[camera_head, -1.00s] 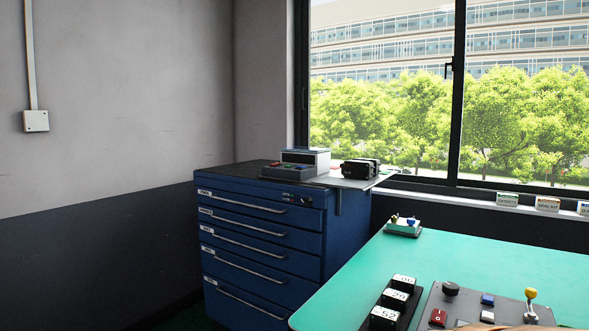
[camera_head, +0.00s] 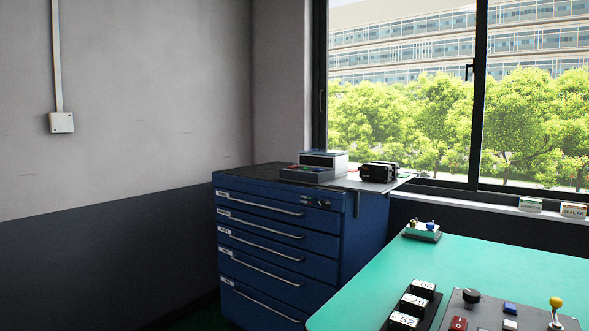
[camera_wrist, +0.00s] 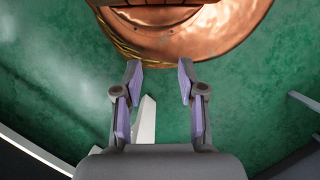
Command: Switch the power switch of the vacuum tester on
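No label in view reads vacuum tester, so I cannot tell for sure which device it is. A grey control panel (camera_head: 491,312) on the green table has a red rocker switch (camera_head: 458,324), a black knob (camera_head: 471,296), a blue button (camera_head: 510,308) and a yellow-topped lever (camera_head: 556,303). A grey box device (camera_head: 316,166) with coloured buttons stands on the blue cabinet. My gripper (camera_wrist: 159,70) is open and empty in the wrist view, above a green floor and a round copper-coloured object (camera_wrist: 205,38). It does not show in the head view.
The blue drawer cabinet (camera_head: 262,240) stands by the window. A black device (camera_head: 379,172) sits on its side shelf. The green table (camera_head: 480,258) carries black number blocks (camera_head: 412,305) and a small tray (camera_head: 422,232). Its middle is clear.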

